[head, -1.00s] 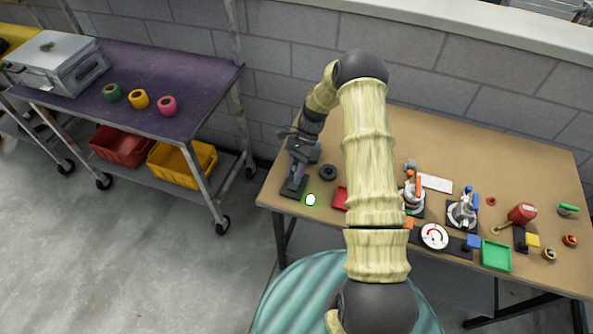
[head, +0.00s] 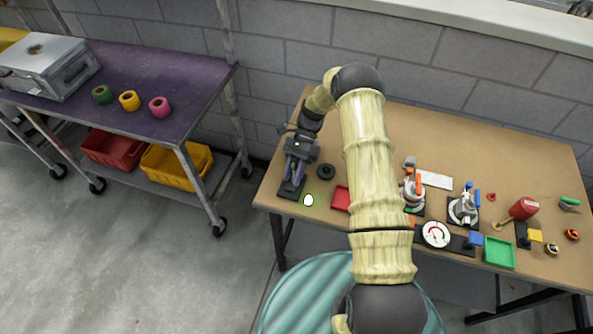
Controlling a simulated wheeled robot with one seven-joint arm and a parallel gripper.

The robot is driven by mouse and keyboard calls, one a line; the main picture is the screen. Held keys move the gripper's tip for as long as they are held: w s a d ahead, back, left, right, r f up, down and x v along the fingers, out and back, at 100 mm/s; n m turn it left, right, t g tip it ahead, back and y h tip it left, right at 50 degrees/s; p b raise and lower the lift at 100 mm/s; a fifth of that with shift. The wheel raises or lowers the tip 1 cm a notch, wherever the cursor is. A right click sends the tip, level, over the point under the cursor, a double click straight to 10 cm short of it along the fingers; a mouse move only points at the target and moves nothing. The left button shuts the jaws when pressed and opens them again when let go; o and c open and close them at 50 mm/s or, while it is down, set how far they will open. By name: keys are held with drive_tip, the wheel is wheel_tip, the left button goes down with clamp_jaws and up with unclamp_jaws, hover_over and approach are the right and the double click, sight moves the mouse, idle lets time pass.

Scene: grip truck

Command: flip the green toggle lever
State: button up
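A black switch base (head: 290,190) sits at the table's left front corner. My gripper (head: 293,180) points down over it, with two purple-grey fingers that look apart. A small bit of green, apparently the toggle lever (head: 293,171), shows between the fingers. The fingers hide most of it, so its tilt and any contact cannot be told. A small oval lamp (head: 308,200) lies just right of the base and looks white with a faint green edge.
A black round knob (head: 326,171) and a red tray (head: 341,198) are right of the gripper. My arm crosses the table's middle. Gauges, valves and a green tray (head: 499,252) fill the right side. A purple cart (head: 160,80) stands left.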

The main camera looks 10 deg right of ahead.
drive_tip(key=shift+o, duration=1)
drive_tip(key=shift+w, duration=0.1)
drive_tip(key=shift+r, duration=0.1)
drive_tip(key=shift+w+d+r, duration=0.15)
drive_tip(key=shift+w+r, duration=0.1)
drive_tip(key=shift+w, duration=0.2)
drive_tip(key=p+v, duration=0.2)
drive_tip(key=v, duration=1.4)
drive_tip(key=shift+r, duration=0.3)
drive_tip(key=shift+s+d, duration=0.1)
